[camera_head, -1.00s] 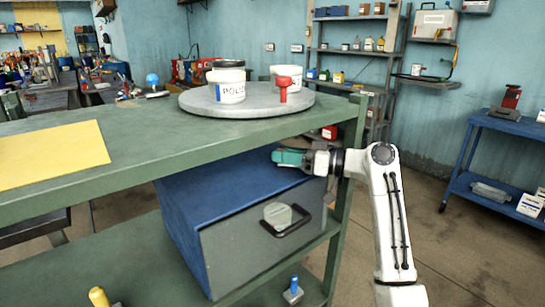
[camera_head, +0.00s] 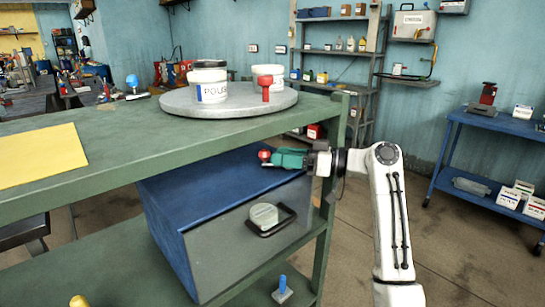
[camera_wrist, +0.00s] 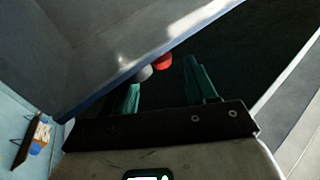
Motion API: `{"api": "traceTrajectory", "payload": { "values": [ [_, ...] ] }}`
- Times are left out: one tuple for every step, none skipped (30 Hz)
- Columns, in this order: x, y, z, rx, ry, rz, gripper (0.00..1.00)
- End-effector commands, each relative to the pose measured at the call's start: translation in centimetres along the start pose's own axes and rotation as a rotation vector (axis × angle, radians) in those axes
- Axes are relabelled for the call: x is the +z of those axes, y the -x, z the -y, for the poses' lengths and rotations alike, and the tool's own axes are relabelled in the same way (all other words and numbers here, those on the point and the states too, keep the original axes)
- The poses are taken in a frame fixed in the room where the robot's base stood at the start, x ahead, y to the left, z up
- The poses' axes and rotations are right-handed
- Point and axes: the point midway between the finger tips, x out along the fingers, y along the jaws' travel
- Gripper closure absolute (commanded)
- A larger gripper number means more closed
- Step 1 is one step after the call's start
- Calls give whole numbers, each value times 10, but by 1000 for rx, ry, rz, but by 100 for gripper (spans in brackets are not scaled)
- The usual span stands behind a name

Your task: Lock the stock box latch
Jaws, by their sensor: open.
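The stock box (camera_head: 205,190) is blue with a grey front panel (camera_head: 240,250), on the shelf under the bench top. A round pale disc (camera_head: 264,214) sits in a black frame on that panel. A small red knob (camera_head: 264,154) shows at the box's upper edge, at my gripper's tip; I take it as part of the latch. My gripper (camera_head: 276,157), with green fingers, is open above the box's right end. In the wrist view, the red knob (camera_wrist: 162,61) and a grey round piece (camera_wrist: 144,73) show ahead, between the finger lines (camera_wrist: 163,75). Contact cannot be told.
The green bench top (camera_head: 150,145) overhangs the box close to my gripper. It carries a grey round turntable (camera_head: 230,106) with tubs and a red-topped piece, and a yellow sheet (camera_head: 40,157). A green post (camera_head: 333,190) stands beside my arm.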

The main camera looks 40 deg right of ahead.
Motion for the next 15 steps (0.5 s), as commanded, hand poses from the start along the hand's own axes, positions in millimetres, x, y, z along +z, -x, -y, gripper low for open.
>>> {"api": "traceTrajectory", "payload": {
  "values": [
    [1,12,-1,4,1,-1,43],
    [2,18,-1,4,2,-1,43],
    [1,25,-1,3,1,-1,43],
    [1,31,-1,3,0,-2,43],
    [1,36,-1,3,0,-1,43],
    [1,42,-1,3,1,0,43],
    [1,47,0,3,1,-1,43],
    [1,51,0,2,0,0,43],
    [1,56,-1,2,0,-1,43],
    [1,59,-1,2,0,-1,43],
    [0,61,-1,2,0,-1,43],
    [1,64,0,1,0,0,43],
    [1,66,0,1,0,1,43],
    [1,67,0,0,0,1,43],
    [1,68,0,0,0,1,43]
  ]
}}
